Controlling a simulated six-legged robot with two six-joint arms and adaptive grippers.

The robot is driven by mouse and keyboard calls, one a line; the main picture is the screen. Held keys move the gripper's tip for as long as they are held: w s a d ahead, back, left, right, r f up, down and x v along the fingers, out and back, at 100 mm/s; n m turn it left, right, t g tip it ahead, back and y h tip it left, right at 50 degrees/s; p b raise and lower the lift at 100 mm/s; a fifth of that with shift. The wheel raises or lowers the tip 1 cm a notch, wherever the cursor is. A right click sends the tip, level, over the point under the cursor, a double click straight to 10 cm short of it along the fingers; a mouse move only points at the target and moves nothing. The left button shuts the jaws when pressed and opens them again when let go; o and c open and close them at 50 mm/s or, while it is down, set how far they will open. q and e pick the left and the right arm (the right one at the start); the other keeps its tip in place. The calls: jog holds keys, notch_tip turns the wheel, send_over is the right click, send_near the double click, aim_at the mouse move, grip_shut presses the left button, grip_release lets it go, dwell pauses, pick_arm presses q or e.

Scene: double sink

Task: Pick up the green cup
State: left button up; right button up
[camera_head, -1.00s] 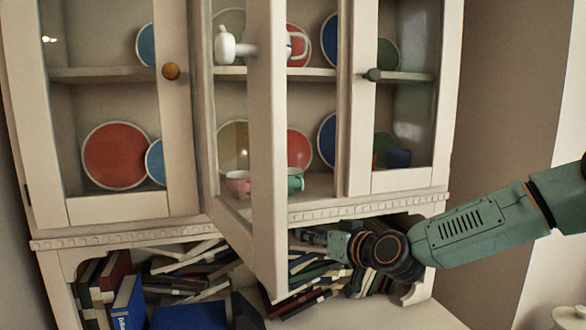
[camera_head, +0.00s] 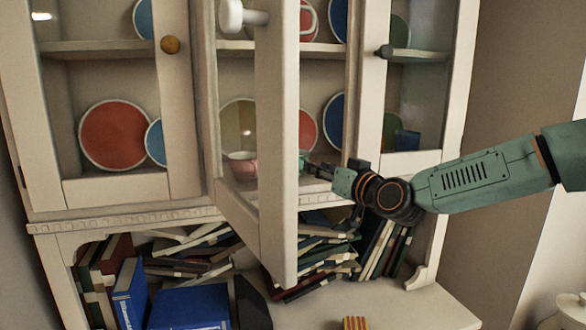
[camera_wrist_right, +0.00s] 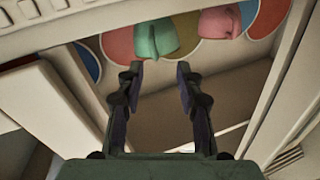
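The green cup (camera_head: 303,160) stands on the lower shelf behind the open middle glass door (camera_head: 278,150); only a sliver shows in the head view, the rest hidden by the door frame and my gripper. In the right wrist view the green cup (camera_wrist_right: 155,40) shows larger, just beyond my fingertips. My right gripper (camera_head: 314,170) reaches into the doorway from the right, close to the cup. In the wrist view my right gripper (camera_wrist_right: 158,75) has its two fingers apart with nothing between them. I cannot tell whether it touches the cup. My left gripper is not in view.
A pink cup (camera_head: 243,165) stands beside the green cup, also in the wrist view (camera_wrist_right: 220,22). Plates (camera_head: 112,135) lean at the back. The open door stands left of my right gripper. Books (camera_head: 305,260) fill the space below; the shut right door (camera_head: 412,90) has a knob.

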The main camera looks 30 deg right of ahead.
jog(key=w, duration=0.5)
jog(key=shift+d, duration=0.2)
jog(key=shift+w+a+r, duration=0.1)
jog(key=shift+a+r, duration=0.05)
jog(key=shift+a, duration=0.1)
jog(key=shift+s+d+r, duration=0.1)
jog(key=shift+s+d, duration=0.1)
jog(key=shift+d, duration=0.45)
jog(key=shift+c, duration=0.7)
jog(key=shift+w+a+f, duration=0.2)
jog(key=shift+a, duration=0.05)
jog(key=c, duration=0.3)
jog(key=shift+a+r, duration=0.1)
jog(key=shift+a, duration=0.2)
jog(key=c, duration=0.3)
jog(key=shift+s+d, duration=0.2)
jog(key=shift+d, duration=0.2)
grip_shut()
jog(key=shift+w+a, duration=0.15)
jog(key=shift+a, duration=0.15)
